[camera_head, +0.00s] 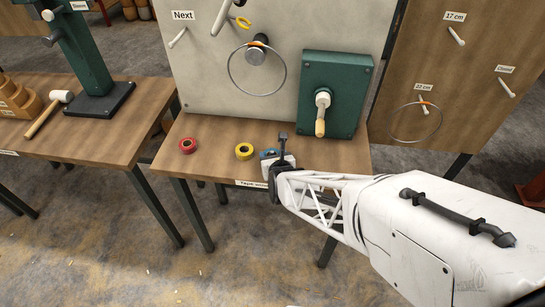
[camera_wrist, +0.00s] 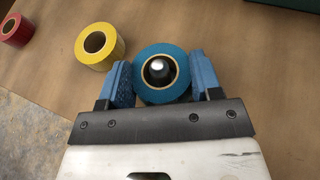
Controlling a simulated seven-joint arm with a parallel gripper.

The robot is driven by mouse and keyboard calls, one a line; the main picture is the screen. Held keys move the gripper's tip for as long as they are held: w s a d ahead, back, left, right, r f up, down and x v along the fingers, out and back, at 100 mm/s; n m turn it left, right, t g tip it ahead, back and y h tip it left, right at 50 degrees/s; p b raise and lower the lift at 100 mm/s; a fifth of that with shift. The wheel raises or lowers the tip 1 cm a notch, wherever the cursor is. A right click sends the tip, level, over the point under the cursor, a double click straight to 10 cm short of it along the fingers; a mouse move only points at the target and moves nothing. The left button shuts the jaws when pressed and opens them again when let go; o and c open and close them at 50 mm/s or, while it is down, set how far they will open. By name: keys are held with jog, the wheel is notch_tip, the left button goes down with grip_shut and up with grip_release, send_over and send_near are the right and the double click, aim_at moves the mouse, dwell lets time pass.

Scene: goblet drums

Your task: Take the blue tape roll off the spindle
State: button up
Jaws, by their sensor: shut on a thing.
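The blue tape roll (camera_wrist: 161,92) sits between my gripper's two blue finger pads in the wrist view, and the pads touch its sides. The dark spindle (camera_wrist: 159,70) with its bright tip shows inside the roll's core, so the roll is around the spindle. My gripper (camera_head: 279,164) is shut on the roll near the table's front edge. In the head view the roll (camera_head: 268,153) is small and mostly hidden by my gripper, with the dark spindle post (camera_head: 283,141) standing up there.
A yellow roll (camera_head: 244,151) lies just left of my gripper and a red roll (camera_head: 187,145) farther left. Behind stands a pale board (camera_head: 215,85) with a hanging ring (camera_head: 232,72) and a green box (camera_head: 340,80) with a handle. The wooden table (camera_head: 215,160) is bare between the rolls.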

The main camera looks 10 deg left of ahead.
notch_tip(320, 180, up, 10)
dwell(0.6)
jog(key=shift+f, duration=0.15)
dwell(0.4)
